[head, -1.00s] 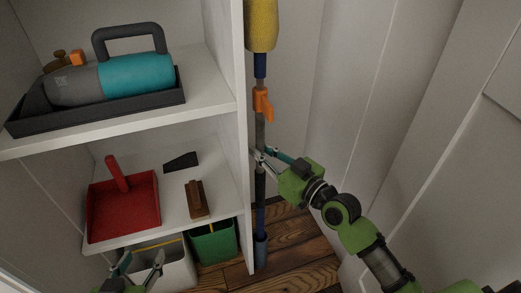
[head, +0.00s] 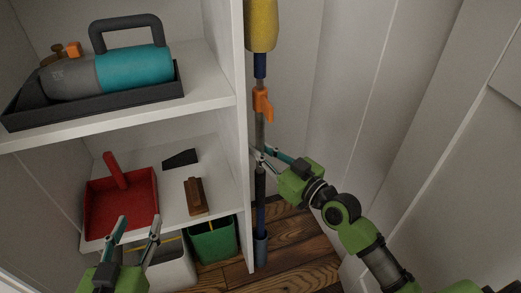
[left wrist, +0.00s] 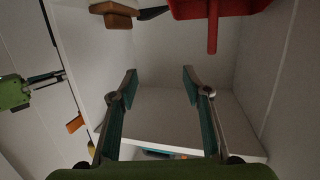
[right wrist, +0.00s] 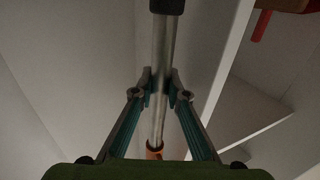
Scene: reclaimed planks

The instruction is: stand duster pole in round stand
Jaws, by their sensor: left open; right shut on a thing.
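The duster pole stands roughly upright beside the shelf's right side, with a yellow head (head: 262,25), an orange part (head: 263,104), a grey metal shaft (head: 260,130) and a black grip (head: 260,188). My right gripper (head: 262,155) is shut on the grey shaft; the right wrist view shows the shaft (right wrist: 159,60) between its fingers (right wrist: 159,85). At the foot is a blue-grey cylinder (head: 261,248), perhaps the round stand; I cannot tell whether the pole is seated in it. My left gripper (head: 140,228) is open and empty in front of the lower shelf, also seen in the left wrist view (left wrist: 160,80).
The white shelf unit (head: 238,120) stands close left of the pole. It holds a teal and grey machine (head: 130,75), a red dustpan (head: 120,205) and a brown brush (head: 195,196). Green (head: 213,243) and white bins are below. White panels close off the right; some plank floor (head: 290,240) is bare.

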